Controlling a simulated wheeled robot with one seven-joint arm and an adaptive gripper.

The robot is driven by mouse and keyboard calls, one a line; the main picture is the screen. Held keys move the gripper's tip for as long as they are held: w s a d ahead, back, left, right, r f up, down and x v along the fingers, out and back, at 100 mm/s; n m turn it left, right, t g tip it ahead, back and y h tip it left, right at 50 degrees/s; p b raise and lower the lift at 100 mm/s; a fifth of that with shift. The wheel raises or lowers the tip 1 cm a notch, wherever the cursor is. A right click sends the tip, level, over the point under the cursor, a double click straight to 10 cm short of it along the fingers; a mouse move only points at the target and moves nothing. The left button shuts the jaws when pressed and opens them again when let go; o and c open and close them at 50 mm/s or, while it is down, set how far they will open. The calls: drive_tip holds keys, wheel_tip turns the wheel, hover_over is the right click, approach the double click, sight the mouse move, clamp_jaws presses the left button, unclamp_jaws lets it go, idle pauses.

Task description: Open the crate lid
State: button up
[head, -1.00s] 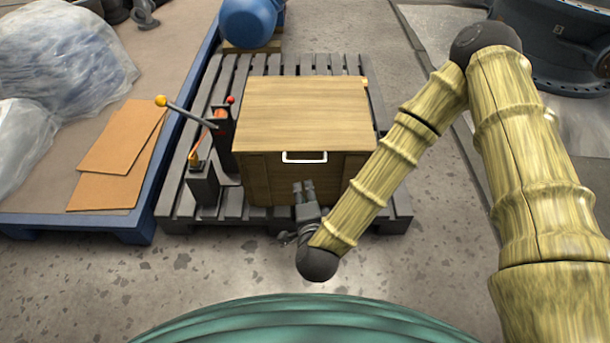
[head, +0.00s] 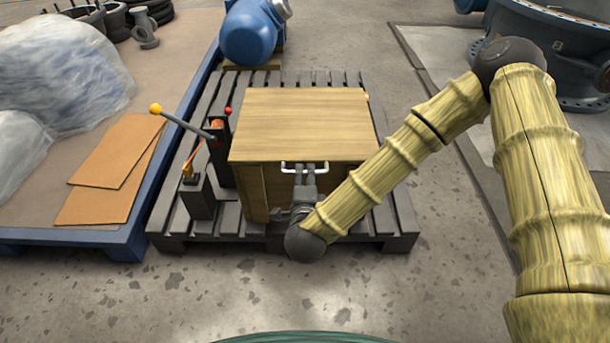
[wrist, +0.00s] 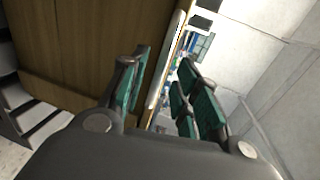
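The wooden crate (head: 250,189) stands on a dark slatted pallet, and its flat lid (head: 300,120) lies closed on top. A white bar handle (head: 287,167) sits at the lid's front edge. My gripper (head: 305,168) is at the handle from the front and below, and its fingers cover part of the bar. In the wrist view, the gripper (wrist: 168,90) has its green-padded fingers apart. The pale handle bar (wrist: 166,60) shows between them, near the crate's brown front (wrist: 75,45). I cannot tell whether any finger touches the bar.
Left of the crate, a lever with a yellow knob (head: 156,109) and a red-knobbed post (head: 228,111) stand on the pallet (head: 398,222). A blue tank (head: 250,32) is behind. A blue-edged platform with cardboard (head: 110,190) lies left. Floor in front is clear.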

drive_tip(key=shift+w+f+b, duration=0.15)
drive_tip(key=shift+w+b, duration=0.05)
drive_tip(key=shift+w, duration=0.55)
drive_tip(key=shift+w+f+b, duration=0.1)
drive_tip(key=shift+w+b, duration=0.05)
drive_tip(key=shift+w, duration=0.55)
clamp_jaws()
